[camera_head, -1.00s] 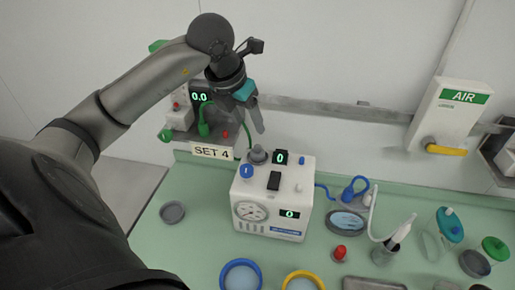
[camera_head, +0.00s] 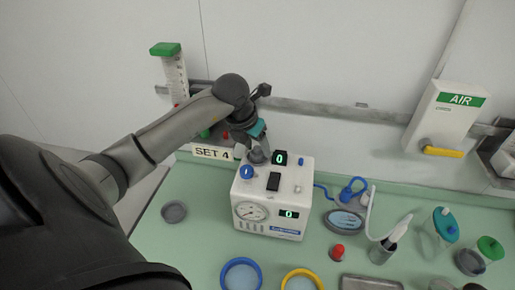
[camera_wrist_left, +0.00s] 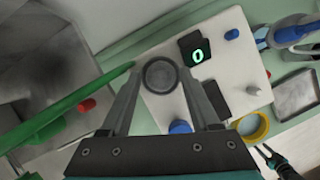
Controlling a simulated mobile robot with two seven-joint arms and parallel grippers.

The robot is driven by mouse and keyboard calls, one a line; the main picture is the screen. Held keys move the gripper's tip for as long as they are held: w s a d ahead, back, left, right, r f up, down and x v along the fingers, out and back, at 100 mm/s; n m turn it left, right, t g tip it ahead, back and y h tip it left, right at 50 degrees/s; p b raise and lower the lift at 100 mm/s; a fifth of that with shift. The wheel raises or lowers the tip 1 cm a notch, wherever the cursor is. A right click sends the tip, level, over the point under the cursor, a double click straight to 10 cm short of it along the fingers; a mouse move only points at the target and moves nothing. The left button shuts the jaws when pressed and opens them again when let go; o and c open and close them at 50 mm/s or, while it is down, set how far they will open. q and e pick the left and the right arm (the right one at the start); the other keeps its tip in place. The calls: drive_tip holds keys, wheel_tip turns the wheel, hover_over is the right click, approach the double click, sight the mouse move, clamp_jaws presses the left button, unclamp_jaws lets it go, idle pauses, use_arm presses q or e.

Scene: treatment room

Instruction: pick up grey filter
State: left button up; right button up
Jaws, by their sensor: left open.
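The grey filter (camera_head: 257,156) is a round, dark grey piece standing upright on the back left of the white machine's top. In the left wrist view the filter (camera_wrist_left: 160,75) shows from above as a grey disc. My left gripper (camera_head: 255,149) is over it, pointing down. In the left wrist view its fingers (camera_wrist_left: 158,78) are open, one on each side of the filter, which sits between the fingertips. I cannot tell whether they touch it. My right gripper (camera_wrist_left: 264,151) shows small at the lower right of the wrist view, its fingers apart and empty.
The white machine (camera_head: 270,205) has a blue knob (camera_head: 246,172) and a raised display (camera_head: 280,157) close to the filter. The SET 4 shelf (camera_head: 212,152) is behind to the left. A small grey dish (camera_head: 174,211) stands left on the green table.

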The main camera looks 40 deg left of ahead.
sight(256, 149)
use_arm(q)
clamp_jaws()
idle(0.4)
drive_tip(key=shift+r, duration=0.15)
wheel_tip(256, 149, up, 20)
idle(0.9)
